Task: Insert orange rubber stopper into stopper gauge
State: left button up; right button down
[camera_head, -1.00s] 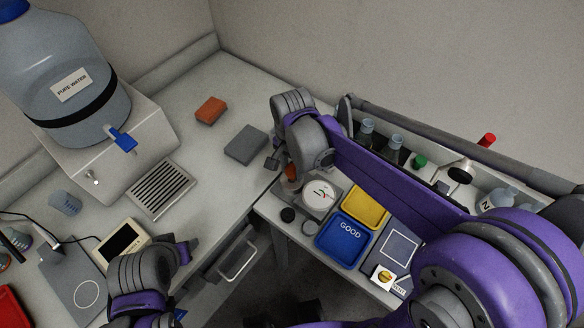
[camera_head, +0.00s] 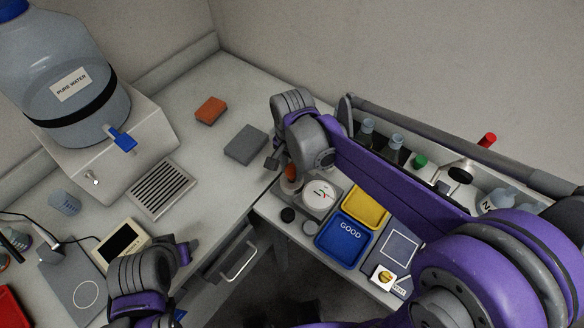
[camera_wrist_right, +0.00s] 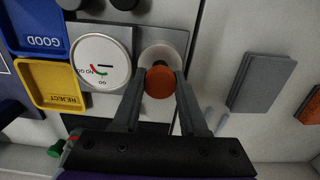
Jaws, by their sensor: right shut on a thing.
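The orange rubber stopper (camera_wrist_right: 159,82) is between the two fingers of my right gripper (camera_wrist_right: 160,80), which is shut on it. The stopper also shows in the head view (camera_head: 291,172). The stopper gauge (camera_head: 318,195) is a grey block with a round white dial marked GO and NO GO (camera_wrist_right: 101,62). Beside the dial is a pale round seat (camera_wrist_right: 163,54), partly hidden by the stopper. The stopper is over or at this seat; I cannot tell how deep it sits. My left gripper (camera_head: 188,250) is at the lower left, apart from the gauge; its jaws are unclear.
A blue GOOD tray (camera_head: 343,243) and a yellow REJECT tray (camera_head: 366,207) stand beside the gauge. Two dark round pieces lie near it, including a black one (camera_head: 288,215). Bottles (camera_head: 395,142) stand behind my right arm. A grey block (camera_head: 246,145) and an orange block (camera_head: 210,110) lie on the left bench.

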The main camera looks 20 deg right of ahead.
pick_arm(q)
jog(key=shift+s+f+b, duration=0.3)
jog(key=shift+f+b, duration=0.3)
jog(key=shift+f, duration=0.3)
pick_arm(e)
jog(key=shift+f, duration=1.05)
grip_release()
pick_arm(q)
jog(key=shift+r, duration=0.15)
pick_arm(e)
jog(key=shift+r, duration=0.15)
jog(key=shift+r+p, duration=2.1)
jog(key=shift+r, duration=1.85)
pick_arm(q)
notch_tip(320, 180, up, 6)
jog(key=w, duration=0.2)
jog(key=shift+w, duration=0.3)
jog(key=shift+s, duration=0.1)
